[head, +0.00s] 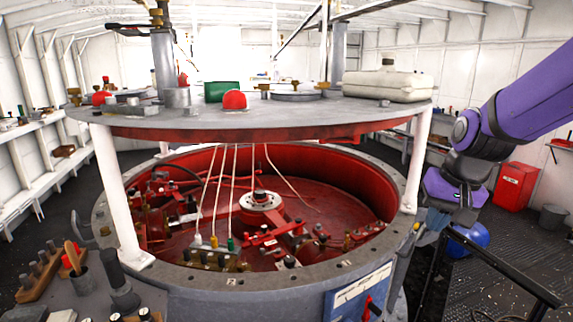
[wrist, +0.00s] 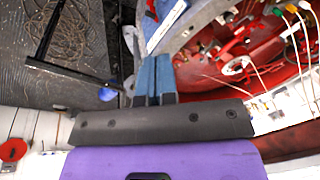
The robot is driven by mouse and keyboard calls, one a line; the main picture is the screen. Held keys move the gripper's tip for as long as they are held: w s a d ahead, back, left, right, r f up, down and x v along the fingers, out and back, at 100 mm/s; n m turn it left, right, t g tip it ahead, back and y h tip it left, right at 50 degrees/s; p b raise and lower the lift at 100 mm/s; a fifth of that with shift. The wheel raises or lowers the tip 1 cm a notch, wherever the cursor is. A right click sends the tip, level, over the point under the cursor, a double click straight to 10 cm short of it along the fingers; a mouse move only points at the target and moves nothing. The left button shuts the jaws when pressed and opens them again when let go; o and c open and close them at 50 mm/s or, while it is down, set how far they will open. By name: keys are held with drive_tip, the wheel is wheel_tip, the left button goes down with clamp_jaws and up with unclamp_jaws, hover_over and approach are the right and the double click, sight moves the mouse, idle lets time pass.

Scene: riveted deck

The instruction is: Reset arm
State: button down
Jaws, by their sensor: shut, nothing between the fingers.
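My purple arm (head: 520,100) comes in from the upper right in the head view and bends down at its dark wrist. My gripper (wrist: 153,60) shows in the wrist view as two blue fingers side by side, shut with nothing between them. It is beside the outer rim of the large round grey housing (head: 250,285), at its right side. In the head view the fingertips are small and hard to make out.
A round grey tabletop (head: 200,118) on white posts stands over the red machinery well (head: 330,185). A white canister (head: 388,82) sits on it.

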drive_tip(key=s+d+r+n+t, duration=0.1)
drive_tip(key=s+r, duration=0.3)
drive_tip(key=s, duration=0.4)
drive_tip(key=s+d+r+n+t+h, duration=0.1)
drive_tip(key=s+r+t, duration=0.1)
drive_tip(key=s+r, duration=0.3)
drive_tip(key=s, duration=0.4)
drive_tip(key=shift+s+n+h, duration=0.2)
drive_tip(key=shift+n+h, duration=0.1)
